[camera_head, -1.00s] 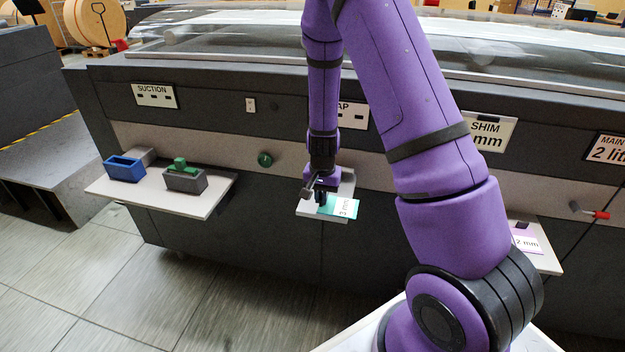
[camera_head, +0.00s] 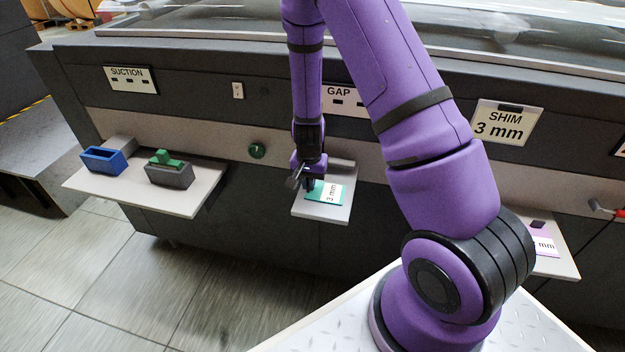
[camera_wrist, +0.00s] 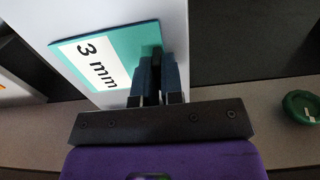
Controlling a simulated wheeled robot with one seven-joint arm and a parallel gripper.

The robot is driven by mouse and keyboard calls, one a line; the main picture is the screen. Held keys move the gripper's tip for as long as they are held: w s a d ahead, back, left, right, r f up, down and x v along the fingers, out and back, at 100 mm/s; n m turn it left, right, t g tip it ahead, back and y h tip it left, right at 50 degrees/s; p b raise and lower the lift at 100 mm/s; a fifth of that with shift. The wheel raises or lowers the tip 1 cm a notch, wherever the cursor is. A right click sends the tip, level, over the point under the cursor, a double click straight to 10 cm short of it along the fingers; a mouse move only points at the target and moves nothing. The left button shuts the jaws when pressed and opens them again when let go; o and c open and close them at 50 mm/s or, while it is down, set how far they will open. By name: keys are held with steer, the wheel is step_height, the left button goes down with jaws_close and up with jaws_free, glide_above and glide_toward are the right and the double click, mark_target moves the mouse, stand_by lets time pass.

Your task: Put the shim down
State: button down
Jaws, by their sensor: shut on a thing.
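The shim is a teal plate with a white "3 mm" label (camera_head: 326,193). It also shows in the wrist view (camera_wrist: 100,62), its label tilted. My gripper (camera_head: 309,186) is shut on the shim at one end, with a dark piece between the fingers (camera_wrist: 157,72). The shim is over the small pale shelf (camera_head: 338,212) under the GAP sign and lies within its outline. I cannot tell whether it touches the shelf.
A purple shim (camera_head: 545,246) lies on another shelf at the right, under the "SHIM 3 mm" sign (camera_head: 500,122). A left shelf (camera_head: 195,200) holds a blue box (camera_head: 103,162) and a grey box with a green piece (camera_head: 168,174). A green knob (camera_head: 257,151) is on the panel.

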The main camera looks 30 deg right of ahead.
steer(key=shift+f, duration=0.1)
steer(key=c, duration=1.3)
jaws_free()
steer(key=shift+o, duration=0.2)
steer(key=s+a+r+n+t+y, duration=0.1)
steer(key=s+r, duration=0.1)
steer(key=r, duration=1)
steer(key=s+a+r+n, duration=0.1)
steer(key=a+r, duration=0.1)
steer(key=r, duration=0.9)
steer(key=s+a+r+n+t+h, duration=0.1)
steer(key=s+r+n+t, duration=0.3)
steer(key=s+r, duration=1.5)
steer(key=shift+s+a+r+n, duration=0.25)
steer(key=shift+s+a+n, duration=0.15)
steer(key=shift+s+n, duration=1.3)
steer(key=shift+s, duration=0.15)
